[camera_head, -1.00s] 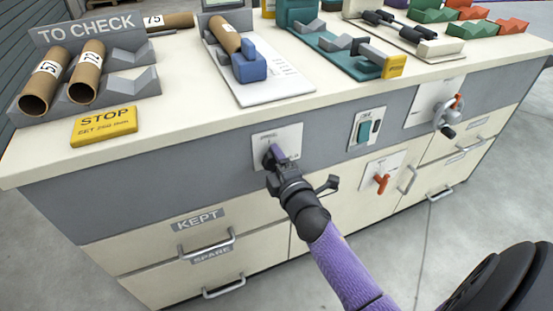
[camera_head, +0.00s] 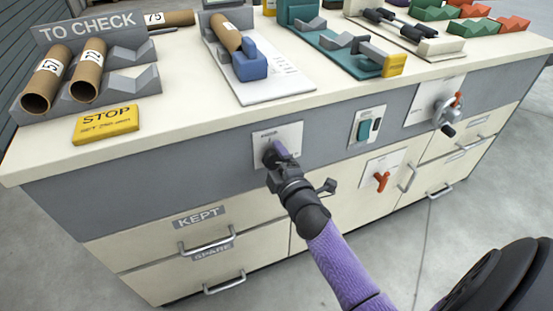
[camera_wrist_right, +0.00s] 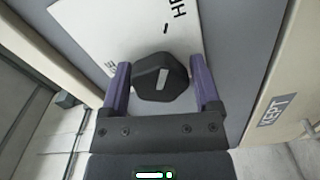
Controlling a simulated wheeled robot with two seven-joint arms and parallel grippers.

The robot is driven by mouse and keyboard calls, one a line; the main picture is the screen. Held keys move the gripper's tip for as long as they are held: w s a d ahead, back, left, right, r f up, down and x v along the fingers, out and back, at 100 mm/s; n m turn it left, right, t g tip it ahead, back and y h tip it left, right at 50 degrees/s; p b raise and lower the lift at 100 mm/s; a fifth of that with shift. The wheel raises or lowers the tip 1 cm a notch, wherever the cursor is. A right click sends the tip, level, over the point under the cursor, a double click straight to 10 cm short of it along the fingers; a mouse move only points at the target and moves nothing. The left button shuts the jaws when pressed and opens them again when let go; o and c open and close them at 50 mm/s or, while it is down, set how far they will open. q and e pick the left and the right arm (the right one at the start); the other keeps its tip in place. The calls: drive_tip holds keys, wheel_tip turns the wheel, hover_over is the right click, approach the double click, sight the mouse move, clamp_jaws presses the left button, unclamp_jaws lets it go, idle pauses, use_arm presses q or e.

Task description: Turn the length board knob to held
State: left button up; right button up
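The length board knob (camera_wrist_right: 160,78) is black and faceted with a white pointer line, on a white plate (camera_wrist_right: 90,28) with partly cut-off lettering. In the right wrist view the line points up the picture, roughly towards a short dark mark on the plate. My right gripper (camera_wrist_right: 162,82) is open, its two purple fingers on either side of the knob with narrow gaps showing. In the head view my right gripper (camera_head: 277,150) is at the plate (camera_head: 291,133) on the cabinet front and largely hides the knob. My left gripper is not in view.
A teal switch (camera_head: 364,130), a red-orange handle (camera_head: 381,180) and a metal crank (camera_head: 446,112) are right of the knob on the front. Drawer handles (camera_head: 207,242) stick out below. Tubes, stands and a yellow STOP sign (camera_head: 105,124) stand on the worktop.

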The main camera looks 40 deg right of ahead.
drive_tip(key=shift+o, duration=0.9)
use_arm(q)
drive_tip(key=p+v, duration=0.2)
drive_tip(key=p, duration=0.1)
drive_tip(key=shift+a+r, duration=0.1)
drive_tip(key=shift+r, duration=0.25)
use_arm(e)
drive_tip(key=v, duration=1)
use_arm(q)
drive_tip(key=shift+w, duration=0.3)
use_arm(e)
drive_tip(key=shift+d, duration=0.1)
